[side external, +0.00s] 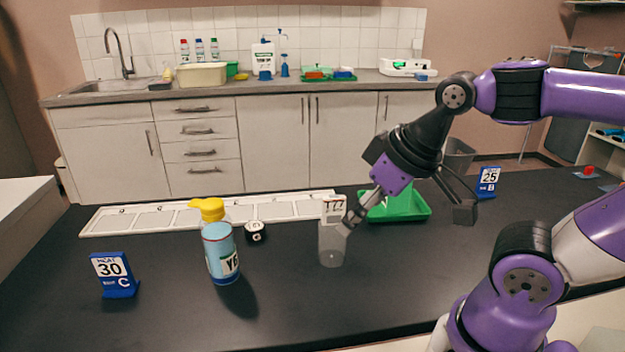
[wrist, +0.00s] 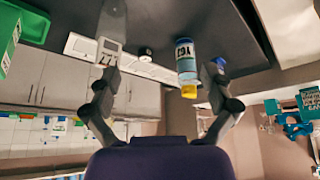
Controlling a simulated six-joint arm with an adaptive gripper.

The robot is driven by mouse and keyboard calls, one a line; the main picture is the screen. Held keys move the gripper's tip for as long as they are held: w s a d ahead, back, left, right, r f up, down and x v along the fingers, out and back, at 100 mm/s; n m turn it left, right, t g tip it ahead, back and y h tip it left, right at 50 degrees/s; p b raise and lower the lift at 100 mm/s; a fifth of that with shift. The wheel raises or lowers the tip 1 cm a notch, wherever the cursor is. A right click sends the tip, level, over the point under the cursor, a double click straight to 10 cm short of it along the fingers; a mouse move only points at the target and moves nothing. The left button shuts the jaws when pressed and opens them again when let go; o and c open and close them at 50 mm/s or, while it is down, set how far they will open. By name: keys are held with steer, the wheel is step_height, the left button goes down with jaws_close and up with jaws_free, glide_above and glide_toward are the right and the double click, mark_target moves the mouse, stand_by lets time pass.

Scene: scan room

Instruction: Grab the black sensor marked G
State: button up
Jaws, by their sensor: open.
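The black sensor (side external: 255,231) is a small round black piece with a white marked top; its letter is too small to read surely. It sits on the dark table right of a blue bottle and in front of a long white tray. It also shows in the wrist view (wrist: 146,54), near the top middle. My gripper (side external: 410,213) is tilted above the table, to the right of the sensor and apart from it. In the wrist view my gripper (wrist: 162,72) has its fingers spread, with nothing held between them.
A clear container (side external: 331,247) with a white label overlaps one finger in view; I cannot tell if they touch. The yellow-capped blue bottle (side external: 221,254) stands left of the sensor. The white compartment tray (side external: 160,229) lies behind; a green tray (side external: 413,208) is behind my gripper.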

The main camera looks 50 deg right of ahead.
steer(key=m+t+y, duration=0.6)
steer(key=m+y, duration=0.1)
steer(key=m, duration=2.2)
glide_above(259, 226)
steer(key=s, duration=0.2)
step_height(259, 226, down, 11)
steer(key=shift+m, duration=0.4)
steer(key=f, duration=0.2)
steer(key=d+f, duration=0.1)
steer(key=f, duration=0.1)
steer(key=shift+w, duration=0.35)
step_height(259, 226, down, 4)
steer(key=shift+r, duration=0.25)
steer(key=shift+x, duration=1.15)
steer(key=shift+w+a+f, duration=0.1)
steer(key=shift+w+a, duration=0.1)
steer(key=shift+w, duration=0.05)
steer(key=c, duration=1.3)
